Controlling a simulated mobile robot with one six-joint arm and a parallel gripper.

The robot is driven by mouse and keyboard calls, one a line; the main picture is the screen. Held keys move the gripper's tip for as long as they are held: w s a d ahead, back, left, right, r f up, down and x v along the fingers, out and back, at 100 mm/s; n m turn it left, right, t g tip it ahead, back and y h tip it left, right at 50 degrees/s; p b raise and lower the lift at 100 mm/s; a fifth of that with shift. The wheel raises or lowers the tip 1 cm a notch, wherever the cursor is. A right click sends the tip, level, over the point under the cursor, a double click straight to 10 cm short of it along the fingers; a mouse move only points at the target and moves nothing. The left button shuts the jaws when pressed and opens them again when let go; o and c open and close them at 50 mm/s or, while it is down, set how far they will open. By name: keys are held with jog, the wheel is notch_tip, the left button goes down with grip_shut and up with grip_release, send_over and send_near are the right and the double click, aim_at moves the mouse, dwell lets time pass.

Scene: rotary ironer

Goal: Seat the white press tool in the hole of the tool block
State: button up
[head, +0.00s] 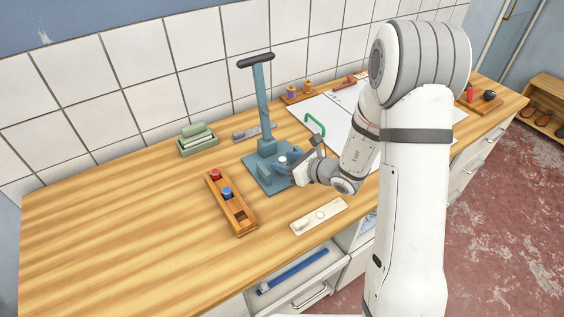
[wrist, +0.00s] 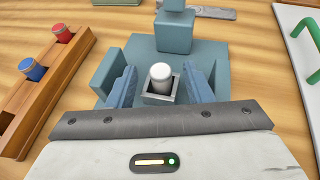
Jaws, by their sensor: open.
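The white press tool (wrist: 161,75) shows as a round white cap standing upright in a grey square collar on the teal press base (wrist: 142,48). I cannot tell whether the collar is part of the tool. My gripper (wrist: 161,88) is open, its blue fingers on either side of the tool with visible gaps. In the head view the white cap (head: 282,159) shows beside my gripper (head: 287,165). The wooden tool block (head: 246,228) lies left of the press. It holds a red-topped tool (head: 215,174) and a blue-topped tool (head: 227,193); a dark opening shows at its near end.
The press column (head: 264,100) with its dark handle rises behind my gripper. A cream strip (head: 303,226) lies near the front edge. A green box (head: 199,146) stands behind, and a white board (head: 340,125) with a green handle is at right. The left counter is clear.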

grip_shut()
dwell(0.5)
